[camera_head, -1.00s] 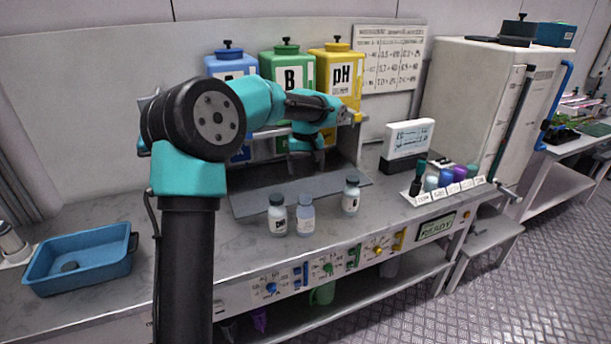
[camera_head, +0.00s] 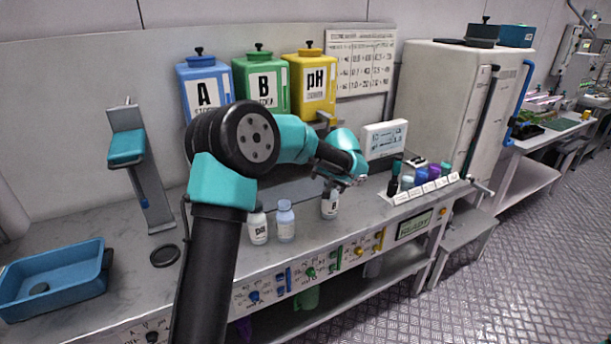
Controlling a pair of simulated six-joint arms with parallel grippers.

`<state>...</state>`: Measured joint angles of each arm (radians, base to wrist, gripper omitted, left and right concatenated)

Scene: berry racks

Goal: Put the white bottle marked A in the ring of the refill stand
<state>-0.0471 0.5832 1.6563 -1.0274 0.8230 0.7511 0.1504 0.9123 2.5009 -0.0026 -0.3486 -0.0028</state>
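Three small white bottles stand upright in a loose row on the bench. The middle bottle (camera_head: 285,224) has a pale blue cap and a label too small to read. The right bottle (camera_head: 329,206) has a dark label whose letter I cannot make out; its top is partly hidden by my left gripper (camera_head: 337,186), which is over it. Whether the fingers are closed on it is not clear. I cannot make out a ring for certain. My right gripper is out of view.
A grey upright stand (camera_head: 155,207) with a teal block is at the left, near a flat black disc (camera_head: 165,256). A blue tray (camera_head: 55,290) lies at the front left. Tanks A (camera_head: 205,92), B (camera_head: 262,82) and pH (camera_head: 312,85) stand behind. Small capped vials (camera_head: 433,173) stand right.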

